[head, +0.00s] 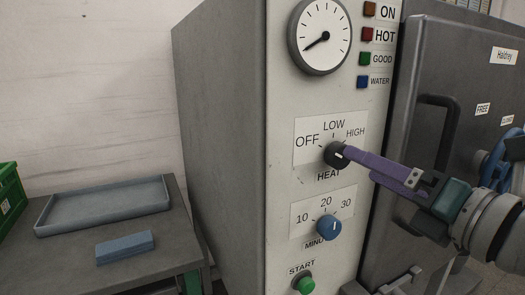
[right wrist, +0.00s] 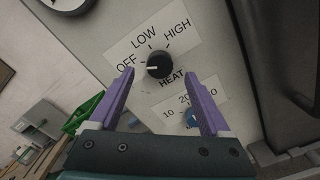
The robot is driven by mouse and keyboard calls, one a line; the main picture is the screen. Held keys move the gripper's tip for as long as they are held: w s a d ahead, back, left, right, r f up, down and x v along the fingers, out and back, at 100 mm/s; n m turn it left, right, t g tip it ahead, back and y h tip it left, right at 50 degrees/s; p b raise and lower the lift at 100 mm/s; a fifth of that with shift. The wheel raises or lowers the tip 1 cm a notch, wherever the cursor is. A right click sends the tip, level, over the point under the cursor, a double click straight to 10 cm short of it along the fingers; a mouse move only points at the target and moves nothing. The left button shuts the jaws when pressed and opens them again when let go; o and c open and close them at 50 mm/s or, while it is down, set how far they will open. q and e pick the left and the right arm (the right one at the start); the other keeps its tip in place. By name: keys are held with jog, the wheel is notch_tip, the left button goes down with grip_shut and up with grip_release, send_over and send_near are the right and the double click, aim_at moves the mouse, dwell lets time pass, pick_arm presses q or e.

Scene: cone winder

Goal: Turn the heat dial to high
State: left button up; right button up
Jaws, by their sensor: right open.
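The heat dial (head: 334,153) is a black round knob on the pale machine panel, under a white label (head: 309,141) reading OFF, LOW and HIGH. In the right wrist view, the dial (right wrist: 159,64) has a white mark that points left, toward OFF. My right gripper (head: 345,154) has purple fingers and reaches the dial from the right in the head view. In the right wrist view, the gripper (right wrist: 160,76) is open and empty, with the dial showing between and just beyond its fingertips. I cannot tell whether a finger touches the dial. My left gripper is out of view.
Below sits a blue minutes dial (head: 328,228) and a green start button (head: 304,285). A round gauge (head: 320,36) and several indicator lights are above. A grey door (head: 445,75) with a handle stands right. A tray (head: 105,204) and blue block (head: 125,247) lie on a table left.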

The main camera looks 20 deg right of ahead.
aim_at(338, 155)
jog(key=shift+w+a, duration=0.15)
jog(key=shift+w, duration=1.2)
jog(key=shift+w+a, duration=0.1)
jog(key=shift+w, duration=1.2)
jog(key=shift+c, duration=0.3)
grip_shut()
